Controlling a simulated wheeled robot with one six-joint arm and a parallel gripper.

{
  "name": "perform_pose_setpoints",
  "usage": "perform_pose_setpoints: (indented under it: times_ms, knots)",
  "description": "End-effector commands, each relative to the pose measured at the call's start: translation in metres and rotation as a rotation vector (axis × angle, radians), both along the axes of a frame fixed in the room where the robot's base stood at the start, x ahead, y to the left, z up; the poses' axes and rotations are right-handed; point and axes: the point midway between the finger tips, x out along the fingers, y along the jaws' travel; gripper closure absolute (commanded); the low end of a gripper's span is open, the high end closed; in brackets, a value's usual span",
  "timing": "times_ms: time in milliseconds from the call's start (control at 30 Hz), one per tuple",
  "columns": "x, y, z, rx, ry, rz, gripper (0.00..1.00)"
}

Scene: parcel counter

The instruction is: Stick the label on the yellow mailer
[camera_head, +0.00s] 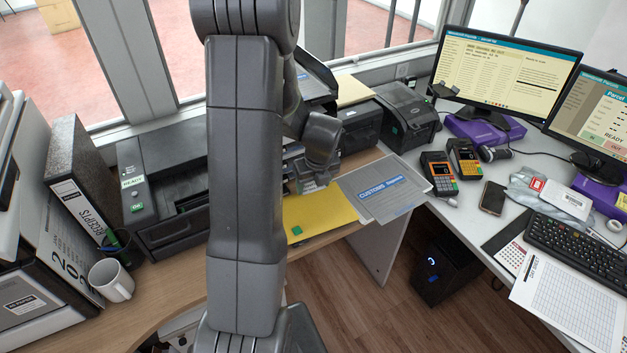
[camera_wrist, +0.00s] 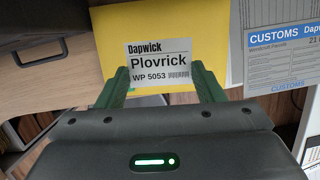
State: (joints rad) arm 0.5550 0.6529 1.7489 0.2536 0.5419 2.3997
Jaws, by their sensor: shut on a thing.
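The yellow mailer (camera_head: 325,212) lies on the wooden counter, partly hidden behind my arm in the head view. It also fills the upper middle of the wrist view (camera_wrist: 207,38). A white label (camera_wrist: 158,52) reads "Dapwick Plovrick WP 5053". My gripper (camera_wrist: 160,72) is shut on the label, with a green finger at each side of its lower part. The label appears in front of the mailer; I cannot tell whether they touch. In the head view the label is not seen, and my arm hides much of the gripper.
A grey customs mailer (camera_head: 385,190) lies right beside the yellow one, near the counter's edge. A black printer (camera_head: 160,185) stands to the left, with a white mug (camera_head: 112,281) in front. Card terminals (camera_head: 438,172) stand on the white desk at right.

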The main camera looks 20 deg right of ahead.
Motion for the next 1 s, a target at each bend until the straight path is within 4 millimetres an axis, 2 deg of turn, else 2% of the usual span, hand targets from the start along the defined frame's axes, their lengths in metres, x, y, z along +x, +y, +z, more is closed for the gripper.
perform_pose_setpoints:
  times_ms: [267,800,1000]
  knots:
    - [0.0,0.0,-0.021,0.0,0.0,-0.001,0.46]
    - [0.0,0.0,-0.081,0.001,0.001,0.0,0.46]
    - [0.0,0.0,-0.089,0.0,0.0,0.0,0.46]
